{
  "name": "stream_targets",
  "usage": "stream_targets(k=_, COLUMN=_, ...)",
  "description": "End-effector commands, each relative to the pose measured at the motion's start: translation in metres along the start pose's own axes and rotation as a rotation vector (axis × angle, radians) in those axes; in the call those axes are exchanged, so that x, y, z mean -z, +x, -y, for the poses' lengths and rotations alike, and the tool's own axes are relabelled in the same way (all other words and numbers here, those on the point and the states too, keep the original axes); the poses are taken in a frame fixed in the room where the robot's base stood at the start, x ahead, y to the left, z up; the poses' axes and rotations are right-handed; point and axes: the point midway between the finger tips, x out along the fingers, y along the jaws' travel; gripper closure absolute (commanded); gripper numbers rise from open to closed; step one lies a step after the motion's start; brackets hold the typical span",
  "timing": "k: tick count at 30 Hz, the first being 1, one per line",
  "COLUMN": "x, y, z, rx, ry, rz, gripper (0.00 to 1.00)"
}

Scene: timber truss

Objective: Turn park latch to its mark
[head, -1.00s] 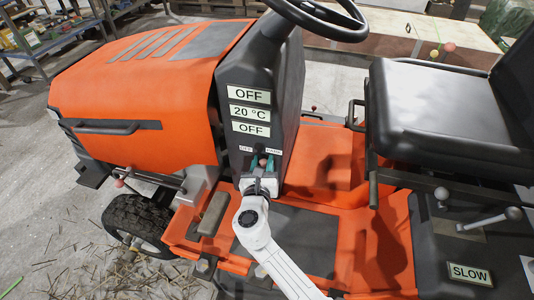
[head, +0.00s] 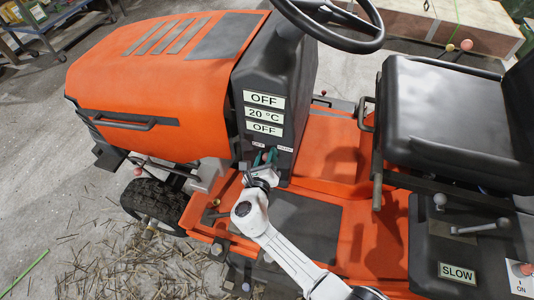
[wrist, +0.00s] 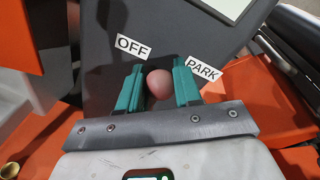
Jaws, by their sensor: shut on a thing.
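The park latch shows in the wrist view as a round pinkish-brown knob (wrist: 160,84) low on the dark dash panel. My gripper (wrist: 158,80) has its two teal fingers closed on either side of the knob. The OFF label (wrist: 132,46) is above and left of the knob, and the PARK label (wrist: 203,70) is to its right. The knob sits between the two labels. Its stem and pivot are hidden behind my gripper. In the head view my gripper (head: 265,160) is at the foot of the dash, just under the small labels.
A panel with OFF, 20 °C and OFF plates (head: 264,114) is above my gripper. The steering wheel (head: 335,22) overhangs it. The black seat (head: 440,110) is to the right, with levers by a SLOW plate (head: 457,273). The orange hood (head: 165,80) is left.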

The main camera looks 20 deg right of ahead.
Motion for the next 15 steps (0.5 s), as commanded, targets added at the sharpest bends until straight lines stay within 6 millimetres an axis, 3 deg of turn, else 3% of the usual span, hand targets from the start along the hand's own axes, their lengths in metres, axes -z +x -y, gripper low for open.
stream_targets(k=8, x=0.0032, y=0.0007, z=-0.0001, rx=-0.001, ry=-0.005, rz=-0.005, gripper=1.00)
stream_targets(k=9, x=0.0032, y=0.0007, z=-0.0002, rx=-0.001, ry=-0.005, rz=-0.005, gripper=0.62)
stream_targets(k=15, x=0.0016, y=0.0005, z=-0.0003, rx=-0.001, ry=-0.002, rz=-0.002, gripper=0.43)
